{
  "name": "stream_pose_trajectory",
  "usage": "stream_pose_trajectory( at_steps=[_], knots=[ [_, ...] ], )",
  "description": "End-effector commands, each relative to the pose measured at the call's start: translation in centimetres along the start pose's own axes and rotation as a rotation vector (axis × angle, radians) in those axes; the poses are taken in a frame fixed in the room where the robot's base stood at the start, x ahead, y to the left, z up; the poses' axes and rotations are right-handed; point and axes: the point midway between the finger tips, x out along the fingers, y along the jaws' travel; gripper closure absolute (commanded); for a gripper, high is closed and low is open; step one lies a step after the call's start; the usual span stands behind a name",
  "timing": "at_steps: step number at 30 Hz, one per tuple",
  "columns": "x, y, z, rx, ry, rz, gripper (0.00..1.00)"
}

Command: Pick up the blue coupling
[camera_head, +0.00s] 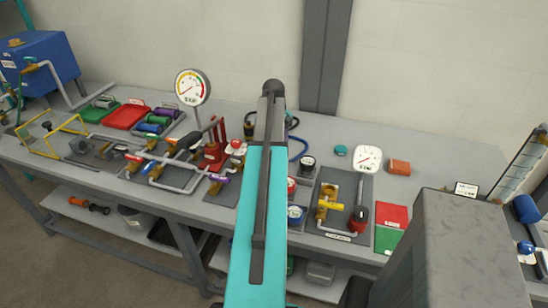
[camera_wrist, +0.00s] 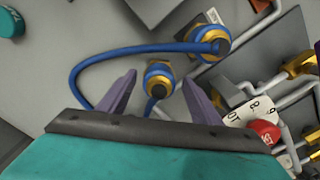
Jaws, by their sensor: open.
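In the wrist view, a brass fitting with a blue ring (camera_wrist: 158,72) stands upright, with a blue hose at it. It shows between the two purple fingers of my gripper (camera_wrist: 160,82), which are apart with nothing held. Whether the fingers are level with it, I cannot tell. A second blue-ringed brass fitting (camera_wrist: 212,38) stands beyond, to the right, with the blue hose (camera_wrist: 84,68) looping from it. In the head view my arm hides most of this spot; part of the blue hose (camera_head: 299,146) shows. A blue cylinder (camera_head: 149,128) lies far left; which is the blue coupling is unclear.
A red knob (camera_wrist: 264,131) and a white label plate (camera_wrist: 250,110) stand close right of the fingers in the wrist view. The head view shows a red stand (camera_head: 215,146) left of my arm and a white gauge (camera_head: 368,158) to the right.

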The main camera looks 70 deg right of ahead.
Motion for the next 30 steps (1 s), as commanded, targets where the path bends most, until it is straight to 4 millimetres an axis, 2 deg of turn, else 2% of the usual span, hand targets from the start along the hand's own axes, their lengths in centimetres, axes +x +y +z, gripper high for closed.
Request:
stream_pose_trajectory(
  at_steps=[12,30],
  knots=[
    [3.2,0.1,0.1,-0.001,-0.001,0.0,0.41],
    [3.4,0.0,0.1,-0.001,0.0,0.0,0.41]
  ],
)
